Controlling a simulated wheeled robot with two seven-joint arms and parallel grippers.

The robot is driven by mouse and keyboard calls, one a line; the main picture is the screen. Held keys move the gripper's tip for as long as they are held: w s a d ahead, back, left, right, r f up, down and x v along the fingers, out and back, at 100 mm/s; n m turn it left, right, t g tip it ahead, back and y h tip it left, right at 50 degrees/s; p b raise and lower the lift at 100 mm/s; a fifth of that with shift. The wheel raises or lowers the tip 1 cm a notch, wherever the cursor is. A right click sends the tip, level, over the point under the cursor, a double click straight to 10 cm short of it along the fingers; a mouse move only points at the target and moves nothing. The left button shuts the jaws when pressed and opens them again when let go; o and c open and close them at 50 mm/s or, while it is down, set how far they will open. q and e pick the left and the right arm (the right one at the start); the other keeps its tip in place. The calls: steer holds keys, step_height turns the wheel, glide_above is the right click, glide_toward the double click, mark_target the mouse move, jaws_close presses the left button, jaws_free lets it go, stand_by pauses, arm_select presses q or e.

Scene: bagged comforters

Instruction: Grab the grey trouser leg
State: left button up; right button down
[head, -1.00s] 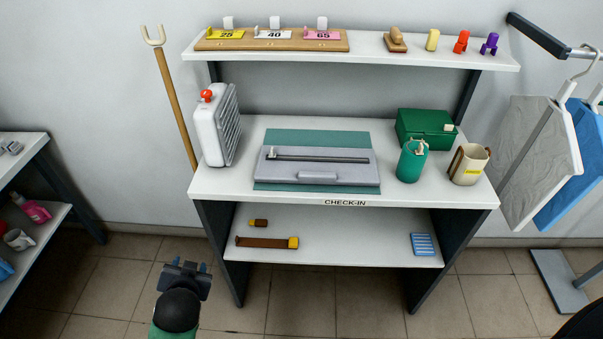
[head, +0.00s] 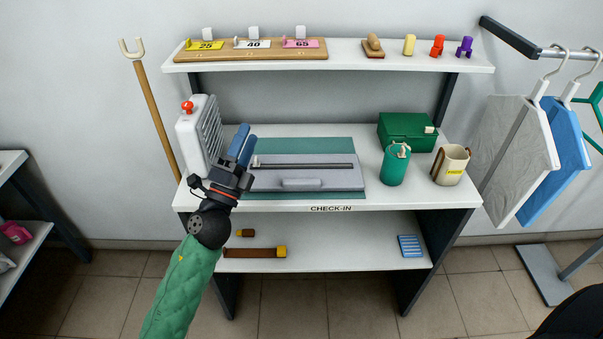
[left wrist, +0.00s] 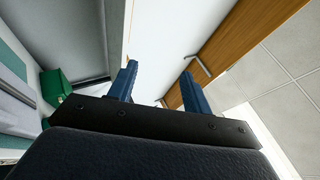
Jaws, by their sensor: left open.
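I cannot make out a clear trouser leg. A grey, creased flat piece (head: 510,150) hangs from a hanger at the right, in front of a blue one. A flat grey item (head: 325,175) with a dark bar lies on a teal mat (head: 300,145) on the check-in table. My left gripper (head: 242,145) is raised over the table's left part, its blue fingers pointing up and away, well left of the hanging grey piece. In the left wrist view my left gripper (left wrist: 161,82) is open with nothing between its fingers. My right gripper is not in view.
The check-in table (head: 400,203) holds a white ribbed device (head: 195,135), green box (head: 405,130), green canister (head: 394,165) and beige mug (head: 451,164). A shelf (head: 340,58) spans above. A blue hanging piece (head: 566,150) is at the right. The floor in front is clear.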

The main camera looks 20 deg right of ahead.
arm_select(q)
steer(key=s+d+r+m+g+h, duration=0.25)
steer(key=d+m+g+h, duration=0.5)
steer(key=m+g, duration=0.6)
steer(key=m+g+y, duration=0.4)
steer(key=m+y, duration=1.3)
steer(key=y, duration=0.1)
glide_toward(299, 182)
steer(key=f, duration=0.2)
steer(key=shift+w+d+f+p, duration=0.2)
steer(key=shift+d+f+p, duration=0.3)
steer(key=shift+d, duration=0.2)
steer(key=p+x, duration=0.1)
steer(key=x, duration=0.1)
steer(key=p+x, duration=0.2)
steer(key=shift+d+f, duration=0.15)
steer(key=shift+d, duration=0.3)
steer(key=shift+d+f, duration=0.25)
steer(key=shift+f, duration=0.3)
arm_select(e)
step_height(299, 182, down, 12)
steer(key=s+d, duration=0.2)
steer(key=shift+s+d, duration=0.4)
arm_select(q)
steer(key=shift+f, duration=0.15)
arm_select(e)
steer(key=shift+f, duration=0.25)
